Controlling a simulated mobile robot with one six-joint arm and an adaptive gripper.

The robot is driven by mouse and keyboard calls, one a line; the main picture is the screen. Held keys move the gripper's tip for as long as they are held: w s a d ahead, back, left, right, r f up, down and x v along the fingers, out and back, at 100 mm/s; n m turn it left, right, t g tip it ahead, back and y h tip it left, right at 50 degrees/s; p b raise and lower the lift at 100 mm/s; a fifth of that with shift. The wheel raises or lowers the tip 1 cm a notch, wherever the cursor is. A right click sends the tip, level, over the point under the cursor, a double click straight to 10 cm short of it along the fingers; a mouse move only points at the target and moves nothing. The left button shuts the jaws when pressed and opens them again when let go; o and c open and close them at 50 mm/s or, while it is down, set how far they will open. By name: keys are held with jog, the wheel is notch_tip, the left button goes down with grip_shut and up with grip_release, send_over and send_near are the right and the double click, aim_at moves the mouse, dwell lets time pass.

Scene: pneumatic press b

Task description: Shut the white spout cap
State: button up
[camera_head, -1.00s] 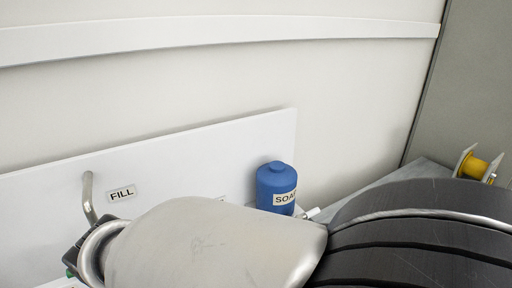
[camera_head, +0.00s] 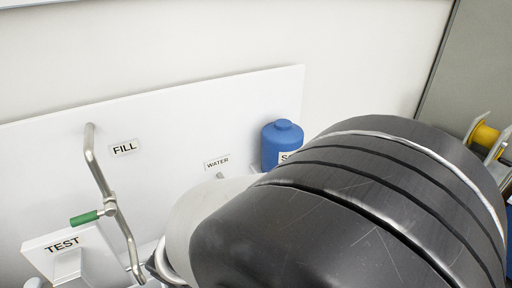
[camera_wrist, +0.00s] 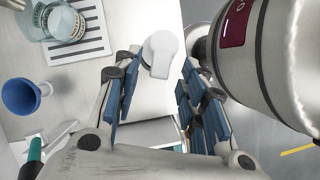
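In the wrist view, a white piece with a rounded top and a squarish tab (camera_wrist: 160,54) looks like the spout cap. It lies just beyond my fingertips, roughly between them, and seems clear of both. I cannot tell whether it stands open or shut. My gripper (camera_wrist: 156,78) is open, with blue-padded fingers spread apart and nothing between them. In the head view my arm fills the lower right and hides my gripper and the cap.
A large grey cylinder with a dark red panel (camera_wrist: 234,24) stands close beside my right finger. A blue funnel-like cup (camera_wrist: 20,95) and a glass vessel (camera_wrist: 62,22) lie left. The head view shows a green-handled pipe (camera_head: 102,190), TEST sign (camera_head: 62,245) and blue soap bottle (camera_head: 281,145).

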jog(key=shift+d+f, duration=0.2)
jog(key=shift+f, duration=0.2)
jog(key=shift+c, duration=0.2)
grip_shut()
